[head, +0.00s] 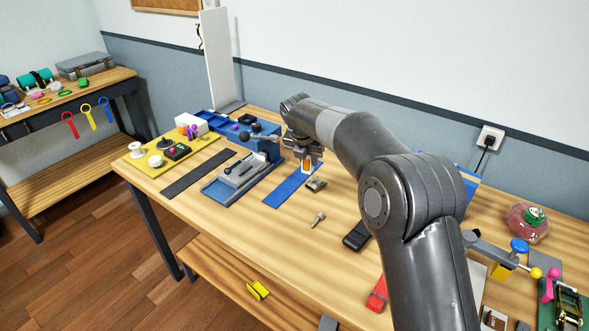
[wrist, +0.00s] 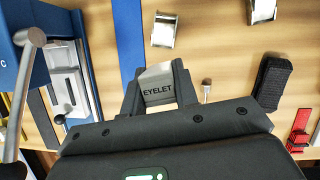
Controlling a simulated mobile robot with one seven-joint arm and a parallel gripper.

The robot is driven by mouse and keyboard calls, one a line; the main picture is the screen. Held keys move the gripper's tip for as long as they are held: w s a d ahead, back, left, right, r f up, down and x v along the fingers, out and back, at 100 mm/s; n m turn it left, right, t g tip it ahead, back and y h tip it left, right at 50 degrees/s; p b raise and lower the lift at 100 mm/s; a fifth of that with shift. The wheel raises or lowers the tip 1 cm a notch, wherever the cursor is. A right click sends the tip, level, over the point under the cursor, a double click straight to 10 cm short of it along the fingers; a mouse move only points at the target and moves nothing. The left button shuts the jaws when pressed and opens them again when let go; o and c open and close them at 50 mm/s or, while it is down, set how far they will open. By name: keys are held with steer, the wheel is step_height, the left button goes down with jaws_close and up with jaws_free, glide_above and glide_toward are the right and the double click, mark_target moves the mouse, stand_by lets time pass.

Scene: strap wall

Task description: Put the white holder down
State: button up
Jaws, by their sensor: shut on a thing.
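The white holder (wrist: 157,82), a small block marked EYELET, sits between the two fingers of my gripper (wrist: 157,92) in the wrist view. My gripper is shut on it. In the head view my gripper (head: 305,158) is at the middle of the workbench, beside the blue strip (head: 284,191), and the holder (head: 306,167) shows as a small pale and orange piece below the fingers. I cannot tell whether its underside touches the bench.
A metal clip (head: 316,184) and a bolt (head: 317,219) lie nearby on the workbench (head: 290,240). A blue press (head: 240,177) stands to the left. Bare wood lies around the bolt.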

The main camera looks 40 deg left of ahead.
steer(key=s+d+m, duration=0.1)
steer(key=s+d, duration=0.7)
steer(key=d, duration=0.3)
steer(key=s+d+m, duration=0.1)
steer(key=s+d, duration=0.7)
steer(key=d, duration=0.3)
steer(key=shift+h, duration=0.4)
steer(key=s+a+f, duration=0.1)
steer(key=a+f, duration=0.1)
steer(key=a, duration=0.1)
steer(key=s+a+f, duration=0.1)
steer(key=a+f, duration=0.1)
steer(key=a, duration=0.2)
steer(key=s+a+f, duration=0.1)
steer(key=a+f, duration=0.1)
steer(key=a, duration=0.1)
steer(key=shift+s+a+f, duration=0.15)
steer(key=shift+s+f, duration=0.15)
steer(key=shift+f, duration=2.1)
steer(key=shift+f, duration=0.1)
steer(key=o, duration=1)
steer(key=shift+o, duration=0.2)
